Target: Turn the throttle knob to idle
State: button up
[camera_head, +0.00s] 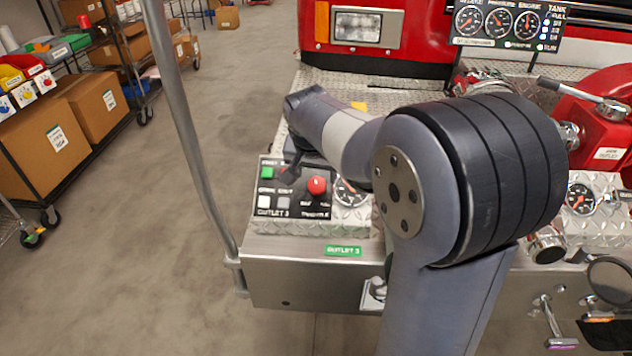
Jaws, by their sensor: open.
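The throttle knob (317,185) is a round red knob on a dark control panel (292,205). Lettering that seems to read THROTTLE lies below it, with small, hard-to-read marks at its sides. I cannot make out a pointer on the knob. My gripper (290,172) shows only as a small dark shape over the upper part of the panel, up and left of the knob and apart from it in the picture. It is open, with nothing seen between its fingers. My arm hides part of the panel's upper right.
A green button (267,172) and a white button (264,201) sit left of the knob. A gauge (349,192) is close on its right, partly behind my arm. A metal pole (185,120) stands left of the panel. Shelves with boxes (98,104) are further left.

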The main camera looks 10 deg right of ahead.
aim_at(317, 183)
jog(key=x, duration=0.5)
jog(key=shift+f, duration=0.1)
jog(key=c, duration=1)
